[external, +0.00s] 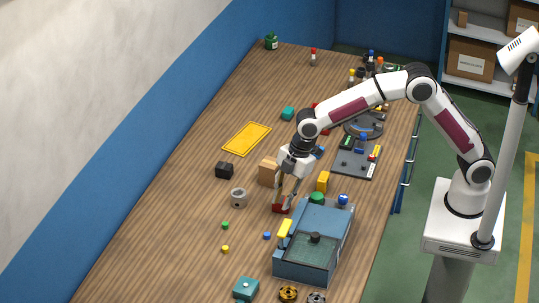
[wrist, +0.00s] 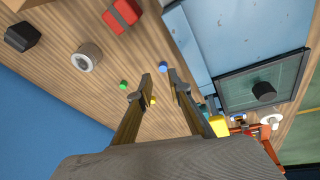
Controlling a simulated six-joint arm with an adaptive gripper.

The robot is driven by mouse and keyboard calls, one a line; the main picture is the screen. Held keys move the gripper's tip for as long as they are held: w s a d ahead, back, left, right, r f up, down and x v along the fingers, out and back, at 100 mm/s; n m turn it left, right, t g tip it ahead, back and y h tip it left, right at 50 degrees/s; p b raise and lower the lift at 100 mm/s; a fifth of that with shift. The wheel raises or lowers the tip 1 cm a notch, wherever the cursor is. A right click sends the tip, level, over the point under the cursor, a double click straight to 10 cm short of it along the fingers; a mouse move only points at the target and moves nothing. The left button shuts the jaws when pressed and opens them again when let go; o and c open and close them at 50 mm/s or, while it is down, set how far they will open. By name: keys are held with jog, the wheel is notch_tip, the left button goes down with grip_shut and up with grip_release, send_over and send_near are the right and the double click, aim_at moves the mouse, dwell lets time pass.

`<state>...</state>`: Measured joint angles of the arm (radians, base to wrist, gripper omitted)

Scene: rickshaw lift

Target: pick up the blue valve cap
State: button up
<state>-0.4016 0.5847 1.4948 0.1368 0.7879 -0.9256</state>
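The small blue valve cap (external: 267,236) lies on the wooden table, left of the blue-grey box. In the wrist view the cap (wrist: 163,67) shows just beyond the gap between my fingertips. My gripper (external: 286,202) is over the table, beyond the cap in the external view and near a red block. In the wrist view my gripper (wrist: 161,80) has its two fingers apart with nothing between them. The cap is clear of both fingers.
The blue-grey box (external: 312,216) stands right of the cap. A green cap (external: 225,225) and a yellow cap (external: 225,249) lie to its left. A red block (wrist: 122,15), a grey ring (external: 239,198) and a black block (external: 224,170) are nearby.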

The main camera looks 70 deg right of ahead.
aim_at(267, 234)
jog(key=shift+w+a+f+n, duration=0.25)
jog(key=shift+a+f, duration=0.35)
jog(key=shift+f, duration=0.15)
jog(key=shift+w+a+f+n, duration=0.25)
jog(key=shift+a+f, duration=0.35)
jog(key=shift+f, duration=0.1)
jog(key=shift+x, duration=1.3)
jog(key=shift+f, duration=0.15)
jog(key=shift+x, duration=2.5)
jog(key=shift+w+a, duration=0.1)
jog(key=shift+a, duration=0.05)
jog(key=c, duration=0.4)
jog(key=shift+o, duration=0.2)
jog(key=shift+r, duration=0.25)
jog(key=shift+c, duration=0.2)
